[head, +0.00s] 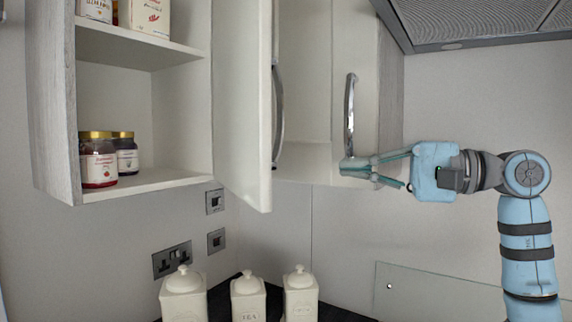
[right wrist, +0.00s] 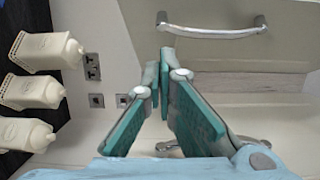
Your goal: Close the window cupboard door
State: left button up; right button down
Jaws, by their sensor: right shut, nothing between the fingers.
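A cream cupboard door (head: 241,90) stands swung open at the right side of an open-fronted cupboard (head: 55,110) in the head view. Its curved metal handle (head: 278,115) faces right; the door panel (right wrist: 210,60) and handle (right wrist: 215,30) also show at the top of the right wrist view. My right gripper (head: 345,167) is shut and empty, pointing left. Its fingertips (right wrist: 163,40) are near the foot of a second handle (head: 350,115), right of the open door and apparently apart from it. My left gripper is not in view.
Jars (head: 98,160) stand on the cupboard's lower shelf. White lidded canisters (head: 246,298) stand on the dark worktop below. A range hood (head: 480,20) hangs at the upper right. Sockets (head: 172,260) are on the wall. The wall area below the doors looks free.

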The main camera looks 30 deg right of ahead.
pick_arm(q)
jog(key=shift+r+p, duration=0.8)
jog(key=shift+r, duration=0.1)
pick_arm(e)
jog(key=w+a, duration=0.4)
jog(key=a, duration=0.5)
jog(key=shift+w, duration=0.3)
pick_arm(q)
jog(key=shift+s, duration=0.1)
pick_arm(e)
jog(key=shift+w, duration=0.15)
